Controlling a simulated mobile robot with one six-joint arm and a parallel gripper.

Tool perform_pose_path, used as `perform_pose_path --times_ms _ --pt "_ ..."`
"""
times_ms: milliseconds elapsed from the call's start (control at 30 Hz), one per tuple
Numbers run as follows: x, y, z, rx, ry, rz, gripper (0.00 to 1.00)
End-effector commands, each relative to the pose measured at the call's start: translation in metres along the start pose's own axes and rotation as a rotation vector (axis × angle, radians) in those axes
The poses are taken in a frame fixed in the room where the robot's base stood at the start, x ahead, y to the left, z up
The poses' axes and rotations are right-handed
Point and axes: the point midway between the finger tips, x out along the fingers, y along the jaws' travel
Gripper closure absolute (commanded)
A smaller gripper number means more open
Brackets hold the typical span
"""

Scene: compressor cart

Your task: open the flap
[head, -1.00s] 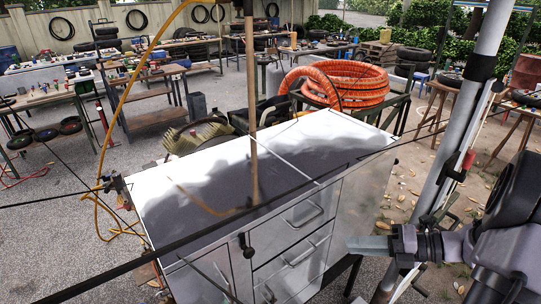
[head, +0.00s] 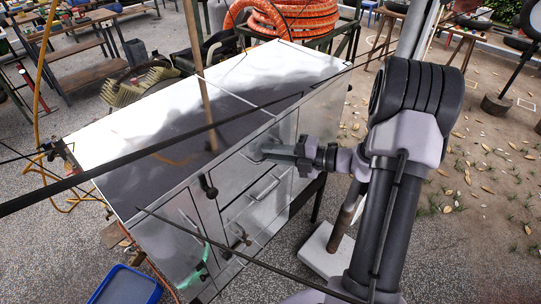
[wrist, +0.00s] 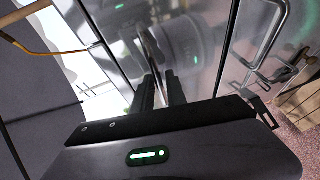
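The flap seems to be the shiny upper front panel (head: 240,170) of the metal cart (head: 120,165), and it looks closed. My gripper (head: 268,152) is right in front of this panel, where its handle is largely hidden in the head view. In the wrist view, the two dark fingers of my gripper (wrist: 160,88) point at the mirror-like panel with a narrow gap between them. A curved silver bar (wrist: 148,50), likely the panel's handle, shows at the fingertips. Whether the fingers touch it I cannot tell.
A second bar handle (head: 265,187) is below my gripper. A thin dark line crosses the head view in front of the cart. An orange hose coil (head: 295,18) is behind it. A blue bin (head: 125,287) stands at lower left. Open ground lies to the right.

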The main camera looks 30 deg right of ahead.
Motion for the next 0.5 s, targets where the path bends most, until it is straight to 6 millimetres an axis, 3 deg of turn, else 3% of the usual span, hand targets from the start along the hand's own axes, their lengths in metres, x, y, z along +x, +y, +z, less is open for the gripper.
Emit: perform_pose_path --times_ms 300,333,400,500 --pt "0.0044 0.0004 -0.0002 0.0 0.0 0.0 0.82" --pt "0.0044 0.0004 -0.0002 0.0 0.0 0.0 0.84" --pt "0.0043 0.0004 -0.0002 -0.001 0.0 0.0 0.98" --pt "0.0043 0.0004 -0.0001 -0.001 0.0 0.0 1.0"
